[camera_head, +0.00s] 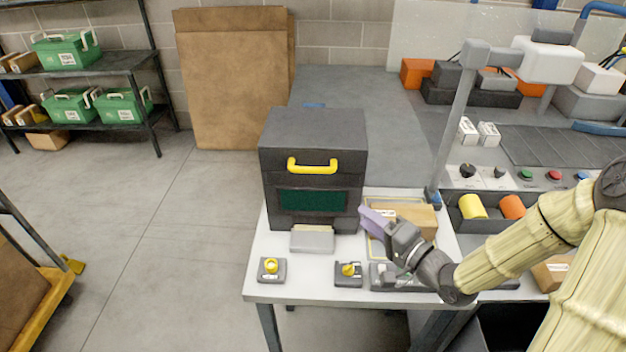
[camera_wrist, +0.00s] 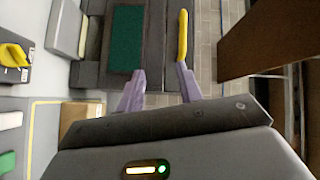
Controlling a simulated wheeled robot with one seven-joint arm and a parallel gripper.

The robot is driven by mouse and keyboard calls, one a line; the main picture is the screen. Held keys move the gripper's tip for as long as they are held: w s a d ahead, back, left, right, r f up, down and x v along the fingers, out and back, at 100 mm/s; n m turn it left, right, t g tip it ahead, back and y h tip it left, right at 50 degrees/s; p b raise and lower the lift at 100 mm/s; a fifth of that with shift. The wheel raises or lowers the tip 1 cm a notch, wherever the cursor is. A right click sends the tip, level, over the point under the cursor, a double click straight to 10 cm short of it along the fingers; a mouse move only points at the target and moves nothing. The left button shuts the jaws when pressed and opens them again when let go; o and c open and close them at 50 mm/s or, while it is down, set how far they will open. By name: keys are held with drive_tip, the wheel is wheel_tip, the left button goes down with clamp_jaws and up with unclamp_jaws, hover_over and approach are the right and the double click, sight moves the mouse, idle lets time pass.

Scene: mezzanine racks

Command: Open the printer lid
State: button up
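The printer (camera_head: 312,128) is a dark grey box on the white table, with a green window (camera_head: 312,200) in its front. Its lid is down, with a yellow bar handle (camera_head: 312,166) across the upper front. In the wrist view the handle (camera_wrist: 183,35) lies just beyond the right finger, and the window (camera_wrist: 126,38) is to its left. My gripper (camera_head: 366,212) is in front of the printer's lower right, below the handle. In the wrist view its two purple fingers (camera_wrist: 160,70) are apart with nothing between them. I cannot tell whether a finger touches the handle.
A grey tray (camera_head: 312,240) juts from the printer's base. Small control boxes with yellow knobs (camera_head: 271,267) (camera_head: 348,270) line the table's front. A cardboard box (camera_head: 415,218) stands right of the printer, near my gripper.

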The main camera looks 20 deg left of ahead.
drive_tip(key=r+m+y, duration=0.1)
drive_tip(key=r+y, duration=0.1)
drive_tip(key=p, duration=0.3)
approach(313, 170)
drive_tip(key=x, duration=1)
drive_tip(key=shift+w+a+f, duration=0.1)
drive_tip(key=shift+w+f, duration=0.15)
drive_tip(key=shift+w, duration=0.05)
clamp_jaws()
